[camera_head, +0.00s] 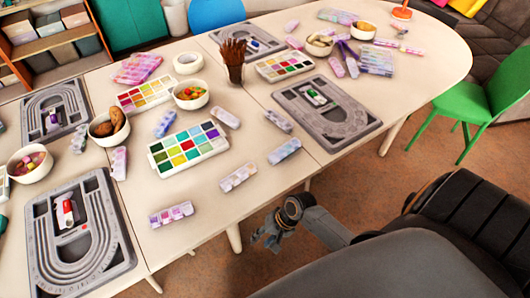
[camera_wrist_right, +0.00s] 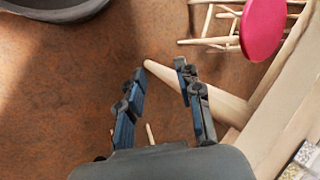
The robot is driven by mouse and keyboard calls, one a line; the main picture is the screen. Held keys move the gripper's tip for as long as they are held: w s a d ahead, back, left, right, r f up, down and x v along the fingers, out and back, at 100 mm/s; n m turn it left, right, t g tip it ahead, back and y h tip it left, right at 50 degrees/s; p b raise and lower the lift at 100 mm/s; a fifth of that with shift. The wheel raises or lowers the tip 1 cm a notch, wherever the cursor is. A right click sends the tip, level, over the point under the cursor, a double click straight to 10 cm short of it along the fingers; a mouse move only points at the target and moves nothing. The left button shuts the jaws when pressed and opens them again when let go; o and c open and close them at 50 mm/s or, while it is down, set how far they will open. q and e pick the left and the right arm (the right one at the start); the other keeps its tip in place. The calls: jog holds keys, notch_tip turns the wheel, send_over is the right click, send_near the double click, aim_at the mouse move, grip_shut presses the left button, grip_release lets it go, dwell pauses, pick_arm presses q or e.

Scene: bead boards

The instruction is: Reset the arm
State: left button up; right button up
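My right gripper (camera_head: 272,234) hangs in front of the table's near edge, over the brown floor, with nothing near its fingers. In the right wrist view my right gripper (camera_wrist_right: 160,85) has its two fingers well apart, with only floor and a wooden table leg (camera_wrist_right: 200,88) beyond them. It is open and empty. My left gripper does not show in either view.
The table (camera_head: 200,240) bears grey bead boards (camera_head: 318,108), bead palettes (camera_head: 187,147), bowls (camera_head: 190,95) and a cup of brushes (camera_head: 234,65). A green chair (camera_head: 485,100) stands at right. A red stool (camera_wrist_right: 263,28) shows in the wrist view. Floor lies open below the gripper.

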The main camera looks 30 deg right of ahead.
jog(key=shift+s+d+f, duration=0.15)
jog(key=shift+f, duration=0.25)
jog(key=shift+s+d+f, duration=0.1)
jog(key=shift+f, duration=0.25)
jog(key=s+d+f+n+g+h, duration=0.1)
jog(key=s+d+f+n+h, duration=0.25)
jog(key=s+f, duration=1)
jog(key=s+f+n, duration=0.3)
jog(key=s+f, duration=0.1)
jog(key=s, duration=0.2)
jog(key=s+f+n+h, duration=0.1)
jog(key=s+f+n, duration=0.2)
jog(key=s, duration=0.4)
jog(key=shift+a+f, duration=0.25)
jog(key=shift+f, duration=0.65)
jog(key=shift+h, duration=0.25)
